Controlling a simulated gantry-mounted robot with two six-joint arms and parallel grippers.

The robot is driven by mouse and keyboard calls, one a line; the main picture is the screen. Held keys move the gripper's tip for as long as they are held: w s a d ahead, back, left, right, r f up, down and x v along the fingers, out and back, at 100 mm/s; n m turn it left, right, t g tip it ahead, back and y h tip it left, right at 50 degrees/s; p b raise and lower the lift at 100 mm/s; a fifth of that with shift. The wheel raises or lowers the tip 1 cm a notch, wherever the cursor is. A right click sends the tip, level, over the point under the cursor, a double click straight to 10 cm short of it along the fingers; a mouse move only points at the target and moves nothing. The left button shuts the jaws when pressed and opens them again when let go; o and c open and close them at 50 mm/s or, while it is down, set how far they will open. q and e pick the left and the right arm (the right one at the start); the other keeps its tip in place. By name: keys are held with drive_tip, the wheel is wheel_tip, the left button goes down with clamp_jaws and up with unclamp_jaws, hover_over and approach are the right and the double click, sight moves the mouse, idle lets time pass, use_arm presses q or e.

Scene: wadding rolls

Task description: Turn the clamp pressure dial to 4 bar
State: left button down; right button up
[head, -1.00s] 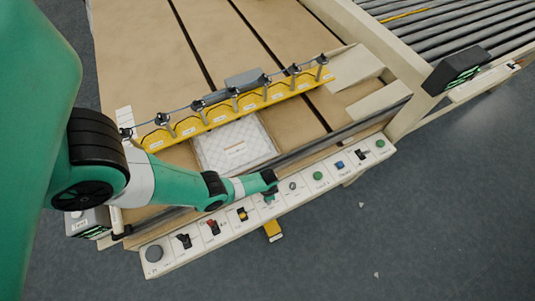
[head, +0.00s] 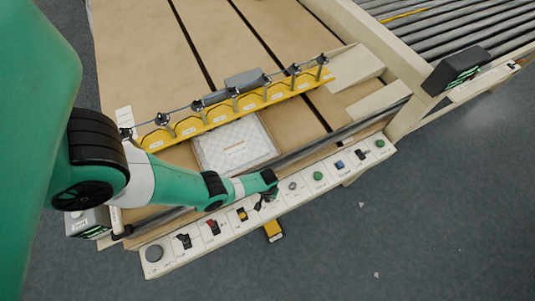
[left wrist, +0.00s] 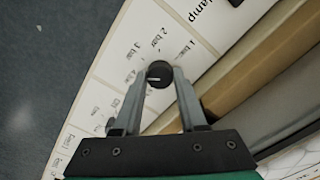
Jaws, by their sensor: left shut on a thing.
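The clamp pressure dial (left wrist: 159,73) is a small round black knob on the white control panel in the left wrist view. A small pale mark shows on its face; its exact heading is hard to read. Printed labels, including 1 bar, 2 bar and 3 bar, curve around its upper and left side. My left gripper (left wrist: 157,82) is shut on the dial, with one grey finger on each side. In the head view my left gripper (head: 266,200) is at the panel's middle, and its wrist hides the dial. My right gripper is not in view.

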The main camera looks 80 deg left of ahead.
use_arm(q)
drive_tip(key=shift+n, duration=1.6)
drive_tip(key=shift+c, duration=2.3)
unclamp_jaws()
wheel_tip(320, 180, up, 12)
drive_tip(key=p, duration=1.1)
drive_tip(key=shift+f+p, duration=0.15)
drive_tip(key=shift+p, duration=0.2)
